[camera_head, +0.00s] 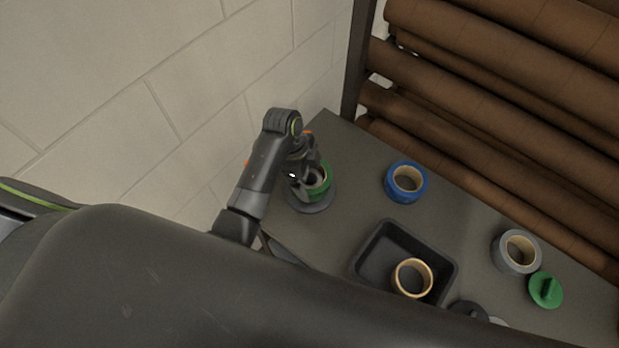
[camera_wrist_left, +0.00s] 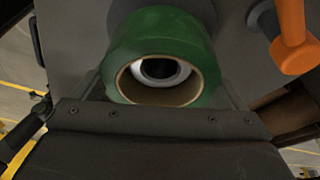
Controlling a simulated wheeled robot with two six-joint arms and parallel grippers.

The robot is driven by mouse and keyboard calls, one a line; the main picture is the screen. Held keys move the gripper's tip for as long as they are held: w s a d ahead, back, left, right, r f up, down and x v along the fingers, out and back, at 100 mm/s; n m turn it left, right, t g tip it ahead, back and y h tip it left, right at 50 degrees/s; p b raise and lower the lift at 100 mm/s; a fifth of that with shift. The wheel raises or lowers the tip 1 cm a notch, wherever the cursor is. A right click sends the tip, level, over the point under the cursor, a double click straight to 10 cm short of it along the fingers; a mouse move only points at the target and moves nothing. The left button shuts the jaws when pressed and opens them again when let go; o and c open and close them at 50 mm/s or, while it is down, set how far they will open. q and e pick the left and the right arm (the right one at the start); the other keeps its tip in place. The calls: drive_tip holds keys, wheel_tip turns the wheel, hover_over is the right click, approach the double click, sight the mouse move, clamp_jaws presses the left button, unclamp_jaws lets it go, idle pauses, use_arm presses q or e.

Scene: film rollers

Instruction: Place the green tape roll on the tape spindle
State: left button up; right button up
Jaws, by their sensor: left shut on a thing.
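The green tape roll (camera_head: 326,184) is at the left end of the table in the head view, partly hidden by my left gripper (camera_head: 312,178). My left gripper is shut on it. In the left wrist view the green tape roll (camera_wrist_left: 160,35) shows its brown core towards the camera. A pale ring with a dark centre, which looks like the tape spindle (camera_wrist_left: 153,72), shows inside the core. In the head view a round grey base (camera_head: 312,207) lies under the roll. I cannot tell how far down the roll sits. My right gripper is not in view.
A blue tape roll (camera_head: 406,182), a grey tape roll (camera_head: 516,252) and a green knobbed disc (camera_head: 545,290) lie on the table (camera_head: 350,150). A black tray (camera_head: 368,250) holds a tan ring (camera_head: 412,278). An orange-handled part (camera_wrist_left: 294,45) is close by on the right.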

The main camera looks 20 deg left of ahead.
sight(310, 181)
use_arm(q)
drive_tip(key=shift+f, duration=1.45)
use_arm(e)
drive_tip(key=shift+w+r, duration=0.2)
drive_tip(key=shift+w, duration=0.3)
use_arm(q)
drive_tip(key=shift+f, duration=0.1)
drive_tip(key=o, duration=0.8)
drive_tip(key=v, duration=1.2)
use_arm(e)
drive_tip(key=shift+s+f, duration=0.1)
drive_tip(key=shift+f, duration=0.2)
